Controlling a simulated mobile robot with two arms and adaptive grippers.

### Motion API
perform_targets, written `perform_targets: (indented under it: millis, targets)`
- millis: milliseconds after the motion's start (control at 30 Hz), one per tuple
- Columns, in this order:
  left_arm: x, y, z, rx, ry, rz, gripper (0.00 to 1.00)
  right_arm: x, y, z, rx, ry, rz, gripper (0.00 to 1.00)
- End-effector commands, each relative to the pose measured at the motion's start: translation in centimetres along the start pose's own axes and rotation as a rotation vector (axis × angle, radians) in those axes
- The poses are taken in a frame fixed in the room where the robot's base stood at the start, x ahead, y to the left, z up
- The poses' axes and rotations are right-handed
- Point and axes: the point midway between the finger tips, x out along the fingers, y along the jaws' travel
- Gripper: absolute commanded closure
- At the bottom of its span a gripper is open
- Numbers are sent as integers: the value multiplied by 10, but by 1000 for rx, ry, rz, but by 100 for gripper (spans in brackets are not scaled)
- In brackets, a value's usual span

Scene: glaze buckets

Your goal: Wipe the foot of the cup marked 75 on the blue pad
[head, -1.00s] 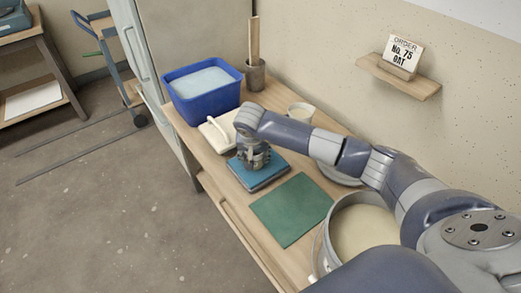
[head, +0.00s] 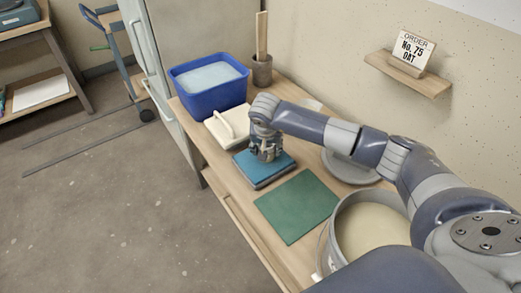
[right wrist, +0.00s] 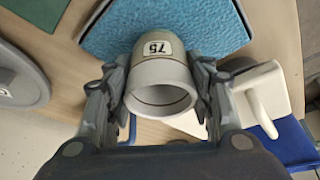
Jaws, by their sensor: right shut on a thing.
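The pale grey cup marked 75 (right wrist: 158,75) is between the fingers of my right gripper (right wrist: 160,100) in the right wrist view. Its label reads upside down there and its open mouth faces the camera. My right gripper (head: 266,152) is shut on the cup and points down over the blue pad (head: 259,178). The blue pad also shows in the right wrist view (right wrist: 215,25), beyond the cup. The foot is hidden, so I cannot tell whether it touches the pad. My left gripper is not in view.
A white handled block (head: 224,128) and a blue tub (head: 205,97) stand behind the pad. A green mat (head: 297,207) and a glaze bucket (head: 368,230) are nearer. A grey disc (head: 350,168) lies at right. An order card (head: 410,52) reads No. 75.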

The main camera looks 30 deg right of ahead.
Motion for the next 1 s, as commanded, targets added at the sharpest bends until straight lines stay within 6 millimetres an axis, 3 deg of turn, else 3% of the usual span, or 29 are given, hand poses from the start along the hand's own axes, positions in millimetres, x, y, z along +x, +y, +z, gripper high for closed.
perform_targets:
  millis: [433, 1000]
  targets:
    - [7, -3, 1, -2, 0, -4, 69, 5, 19, -16, 0, 2, -2, 80]
    - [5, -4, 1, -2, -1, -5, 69, -5, -14, 8, -2, 3, -3, 80]
